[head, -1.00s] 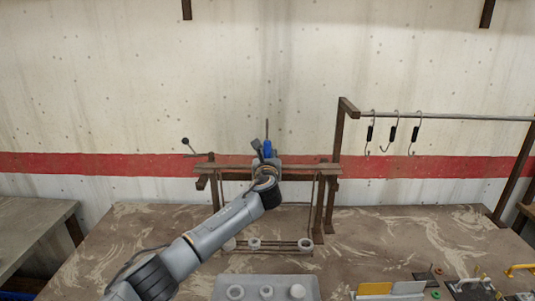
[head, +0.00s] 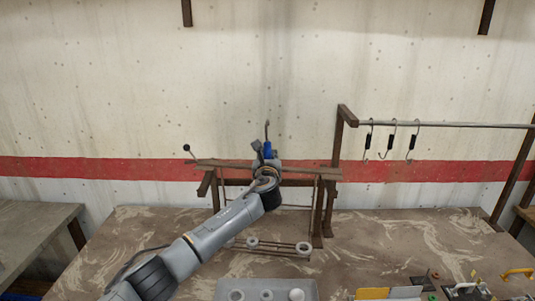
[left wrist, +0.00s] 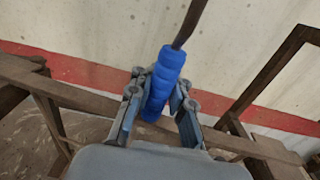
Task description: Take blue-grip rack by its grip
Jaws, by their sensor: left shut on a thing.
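The blue-grip rack's blue grip (head: 267,149) stands upright above the brown stand, with a thin dark hook above it. My left gripper (head: 266,164) is shut around the grip. The left wrist view shows the ribbed blue grip (left wrist: 164,82) between both fingers, tilted in the picture, with its dark stem running up. Below hangs a thin frame with a low bar (head: 275,250) carrying several pale rings. I cannot make out how it joins the grip, as my gripper and arm cover that part. My right gripper is not in view.
A brown wooden stand (head: 326,210) is right beside my gripper. A metal rail (head: 450,125) with black-grip hooks (head: 392,140) stands to the right. A grey tray (head: 230,288) with rings is in front. Coloured items (head: 390,292) lie front right. The table's right middle is clear.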

